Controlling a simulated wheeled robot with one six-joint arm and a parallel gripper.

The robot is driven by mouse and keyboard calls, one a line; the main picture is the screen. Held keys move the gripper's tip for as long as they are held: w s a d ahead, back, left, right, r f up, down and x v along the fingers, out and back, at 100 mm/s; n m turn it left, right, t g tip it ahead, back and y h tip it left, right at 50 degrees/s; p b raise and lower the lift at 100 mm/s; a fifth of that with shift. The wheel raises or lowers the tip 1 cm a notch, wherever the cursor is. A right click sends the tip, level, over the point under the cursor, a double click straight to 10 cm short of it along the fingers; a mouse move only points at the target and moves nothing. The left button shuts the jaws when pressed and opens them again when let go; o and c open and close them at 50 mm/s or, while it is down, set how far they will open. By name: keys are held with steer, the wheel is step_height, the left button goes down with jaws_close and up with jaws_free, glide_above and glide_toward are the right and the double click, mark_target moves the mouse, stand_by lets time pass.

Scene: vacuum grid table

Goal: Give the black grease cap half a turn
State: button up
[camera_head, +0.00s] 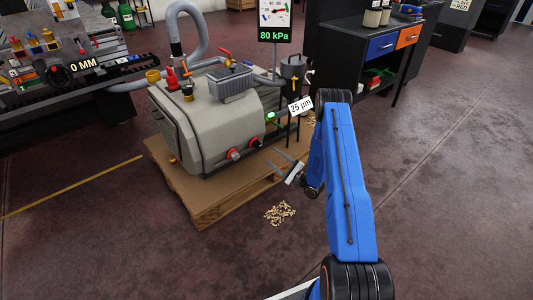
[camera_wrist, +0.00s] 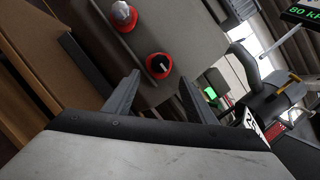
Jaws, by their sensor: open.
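The black grease cap (camera_wrist: 160,64) sits in a red ring on the side of the grey vacuum pump (camera_wrist: 190,30). It appears as the right of two red-ringed fittings in the head view (camera_head: 254,143). A second fitting with a pale grey cap (camera_wrist: 122,13) is beside it, and is the left one in the head view (camera_head: 233,154). My gripper (camera_wrist: 160,78) is open and empty. In the wrist view the black cap shows between and just beyond its fingertips, apart from them. In the head view my gripper (camera_head: 278,161) is in front of the pump's right side.
The pump stands on a wooden pallet (camera_head: 210,208). A green light (camera_head: 271,115) and a "25 µm" label (camera_head: 300,106) are right of the caps. Wood chips (camera_head: 280,213) lie on the floor. A workbench (camera_head: 75,70) is left, a black cabinet (camera_head: 370,50) behind right.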

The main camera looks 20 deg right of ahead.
steer(key=v, duration=0.6)
steer(key=shift+s+d, duration=0.1)
steer(key=shift+d, duration=0.05)
